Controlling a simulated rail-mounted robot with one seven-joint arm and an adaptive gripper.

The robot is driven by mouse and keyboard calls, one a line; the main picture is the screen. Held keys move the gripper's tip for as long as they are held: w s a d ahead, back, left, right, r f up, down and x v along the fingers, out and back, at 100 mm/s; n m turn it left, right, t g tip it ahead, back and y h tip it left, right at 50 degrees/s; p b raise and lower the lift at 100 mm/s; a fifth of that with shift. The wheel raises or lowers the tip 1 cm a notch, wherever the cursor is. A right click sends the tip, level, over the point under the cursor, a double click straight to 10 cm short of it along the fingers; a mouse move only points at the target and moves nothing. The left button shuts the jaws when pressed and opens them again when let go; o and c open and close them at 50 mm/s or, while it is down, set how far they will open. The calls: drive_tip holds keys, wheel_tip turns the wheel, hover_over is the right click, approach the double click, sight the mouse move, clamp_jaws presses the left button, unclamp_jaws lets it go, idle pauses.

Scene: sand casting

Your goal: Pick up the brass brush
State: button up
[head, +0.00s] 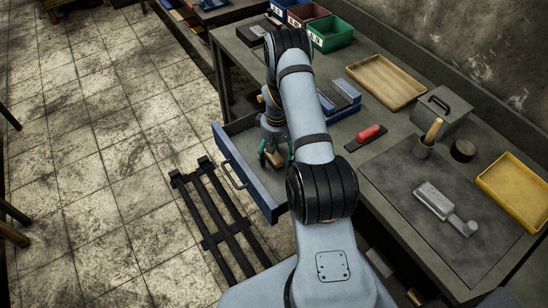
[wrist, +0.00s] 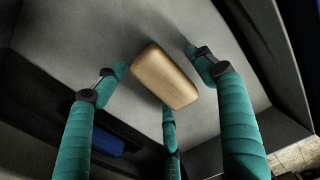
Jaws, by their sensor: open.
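A tan wooden block (wrist: 165,75), apparently the back of the brass brush, lies on the grey floor of the open drawer in the wrist view. No bristles show. My gripper (wrist: 160,78) has three teal fingers, spread open around the block, with gaps between them and it. In the head view my gripper (head: 272,158) reaches down into the blue-fronted drawer (head: 240,172); my arm hides much of the drawer, and I cannot make out the brush there.
A blue object (wrist: 108,141) lies at the lower left in the wrist view. The drawer walls are close around my fingers. On the bench above are a red-handled tool (head: 369,133), a tan tray (head: 385,82) and a grey metal part (head: 445,208).

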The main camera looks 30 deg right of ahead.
sight(276, 154)
drive_tip(key=shift+c, duration=0.7)
drive_tip(key=c, duration=1.1)
drive_tip(key=shift+c, duration=0.5)
wheel_tip(276, 154, up, 10)
drive_tip(key=shift+r+b, duration=0.1)
drive_tip(key=shift+b, duration=0.75)
drive_tip(key=o, duration=0.6)
drive_tip(key=shift+c, duration=1.1)
